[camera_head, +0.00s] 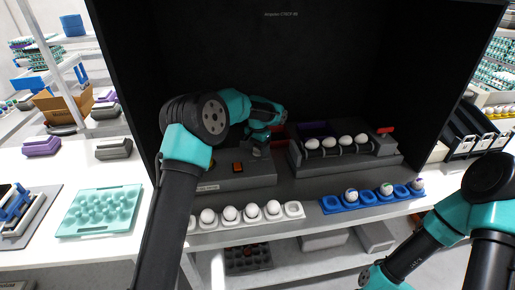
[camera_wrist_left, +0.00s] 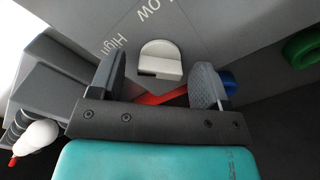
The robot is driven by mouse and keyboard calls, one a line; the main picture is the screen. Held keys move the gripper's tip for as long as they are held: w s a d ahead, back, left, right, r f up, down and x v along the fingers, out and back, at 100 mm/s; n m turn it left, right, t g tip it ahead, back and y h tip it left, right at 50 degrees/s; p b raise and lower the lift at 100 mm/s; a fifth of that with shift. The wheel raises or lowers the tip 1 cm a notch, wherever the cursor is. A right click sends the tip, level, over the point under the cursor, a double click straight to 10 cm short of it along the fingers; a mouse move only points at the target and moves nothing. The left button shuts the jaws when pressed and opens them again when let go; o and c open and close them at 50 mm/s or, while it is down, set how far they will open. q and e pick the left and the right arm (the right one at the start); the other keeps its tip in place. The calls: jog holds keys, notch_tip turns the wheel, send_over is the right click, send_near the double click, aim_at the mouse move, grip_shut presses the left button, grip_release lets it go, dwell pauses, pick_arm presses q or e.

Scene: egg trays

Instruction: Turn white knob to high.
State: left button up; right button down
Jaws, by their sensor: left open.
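My left gripper (camera_wrist_left: 162,66) is open, one finger on each side of the knob, with gaps showing on both sides. In the head view my left gripper (camera_head: 258,148) is over the back of the grey control box (camera_head: 258,181) and hides the knob.
An orange switch (camera_head: 237,168) is on the box. A grey machine (camera_head: 378,162) holding several eggs stands to its right. A white egg tray (camera_head: 292,211) and a blue egg tray (camera_head: 331,205) lie in front. A red bar (camera_wrist_left: 165,97) and a blue ring (camera_wrist_left: 228,84) are close to the fingers.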

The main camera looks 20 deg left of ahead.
pick_arm(q)
jog(key=shift+c, duration=0.5)
jog(key=c, duration=0.8)
jog(key=shift+n, duration=0.4)
jog(key=o, duration=0.9)
jog(key=shift+r, duration=0.1)
notch_tip(320, 180, up, 17)
jog(key=shift+r, duration=0.15)
